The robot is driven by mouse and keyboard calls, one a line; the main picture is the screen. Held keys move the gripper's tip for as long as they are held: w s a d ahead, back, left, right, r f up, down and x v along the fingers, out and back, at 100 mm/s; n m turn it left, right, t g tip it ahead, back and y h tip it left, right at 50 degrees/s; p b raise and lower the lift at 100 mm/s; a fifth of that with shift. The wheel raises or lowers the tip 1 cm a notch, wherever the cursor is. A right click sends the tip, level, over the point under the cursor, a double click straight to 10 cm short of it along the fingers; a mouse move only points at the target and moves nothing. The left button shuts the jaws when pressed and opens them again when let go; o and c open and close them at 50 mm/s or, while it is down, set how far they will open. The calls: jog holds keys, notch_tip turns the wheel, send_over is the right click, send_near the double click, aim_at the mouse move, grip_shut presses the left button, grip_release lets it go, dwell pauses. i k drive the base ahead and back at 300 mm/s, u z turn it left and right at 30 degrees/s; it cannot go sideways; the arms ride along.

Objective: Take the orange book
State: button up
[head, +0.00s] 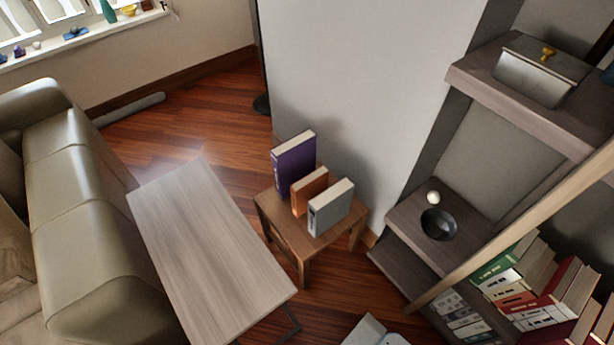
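The orange book (300,200) stands upright on a small wooden side table (275,221) in the head view. It is the smallest of three books there. A taller purple book (289,172) stands behind it to the left, and a grey book (326,213) stands in front to the right. The grey book hides part of its lower right side. I cannot tell if the books touch. My gripper is not recognisable in this view.
A pale coffee table (205,240) and a beige sofa (85,190) are on the left. A wall rises behind the books. Shelves with a black bowl (438,224), a white ball (433,197) and several books are on the right. The floor (190,128) behind the coffee table is mostly clear.

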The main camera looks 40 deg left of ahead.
aim_at(310, 187)
jog(key=z, duration=0.7)
jog(key=i, duration=0.1)
jog(key=u, duration=2.6)
jog(key=k, duration=0.8)
jog(key=u, duration=0.15)
jog(key=i, duration=0.8)
jog(key=z, duration=0.05)
